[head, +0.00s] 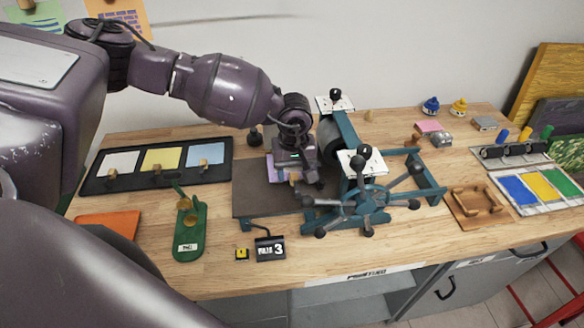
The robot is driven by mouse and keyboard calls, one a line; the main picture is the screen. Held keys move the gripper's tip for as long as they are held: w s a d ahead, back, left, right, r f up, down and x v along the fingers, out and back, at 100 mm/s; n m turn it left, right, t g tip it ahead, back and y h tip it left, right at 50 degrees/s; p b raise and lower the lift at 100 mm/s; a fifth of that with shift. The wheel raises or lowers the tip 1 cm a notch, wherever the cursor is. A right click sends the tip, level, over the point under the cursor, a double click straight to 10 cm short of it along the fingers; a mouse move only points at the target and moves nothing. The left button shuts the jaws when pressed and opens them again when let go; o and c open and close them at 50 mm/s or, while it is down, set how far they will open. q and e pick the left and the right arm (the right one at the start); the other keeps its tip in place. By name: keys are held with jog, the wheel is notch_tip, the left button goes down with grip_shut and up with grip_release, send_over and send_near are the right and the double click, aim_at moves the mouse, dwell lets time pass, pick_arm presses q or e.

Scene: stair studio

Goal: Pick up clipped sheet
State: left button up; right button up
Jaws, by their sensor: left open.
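Three sheets lie in a black tray (101,184) at the back left: white (122,163), yellow (161,159) and light blue (205,154). Each has a small wooden clip at its front edge. My left gripper (308,182) is open and low over the dark bed (256,196) of the teal press (366,196). A pale purple patch (278,163), perhaps a sheet, shows beside and partly behind the gripper. I cannot tell whether the fingers touch it. My right gripper is not in view.
The press's roller and spoked wheel stand close right of my left gripper. A green stand (190,228), an orange sheet (110,223) and a black "3" sign (270,248) lie in front. A wooden tray (466,208) and colour panels (540,187) are at right.

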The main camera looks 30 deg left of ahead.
pick_arm(q)
jog(key=shift+c, duration=1.6)
grip_shut()
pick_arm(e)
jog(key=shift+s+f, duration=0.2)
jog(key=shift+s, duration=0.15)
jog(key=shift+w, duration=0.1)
